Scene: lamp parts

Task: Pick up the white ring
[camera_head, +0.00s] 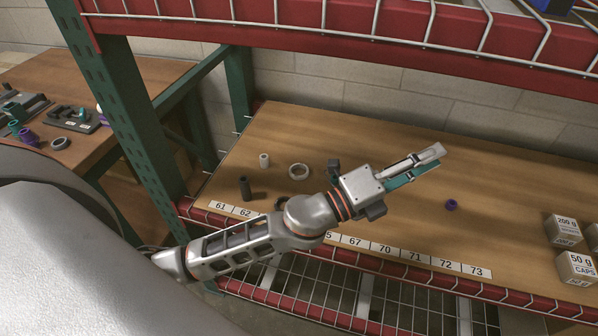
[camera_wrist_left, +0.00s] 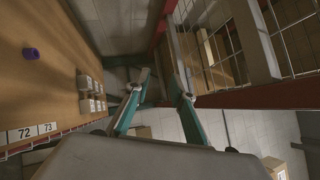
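The white ring (camera_head: 299,171) lies flat on the wooden shelf board in the head view, left of my left gripper. My left gripper (camera_head: 425,163) is above the board, well to the right of the ring, and points to the right. In the left wrist view its two fingers (camera_wrist_left: 161,88) stand apart with nothing between them. The ring does not show in the left wrist view. My right gripper is in neither view.
A purple piece (camera_head: 451,204) and labelled boxes (camera_head: 577,267) are to the right. A red shelf beam (camera_head: 400,30) runs above; a green post (camera_head: 125,100) stands left.

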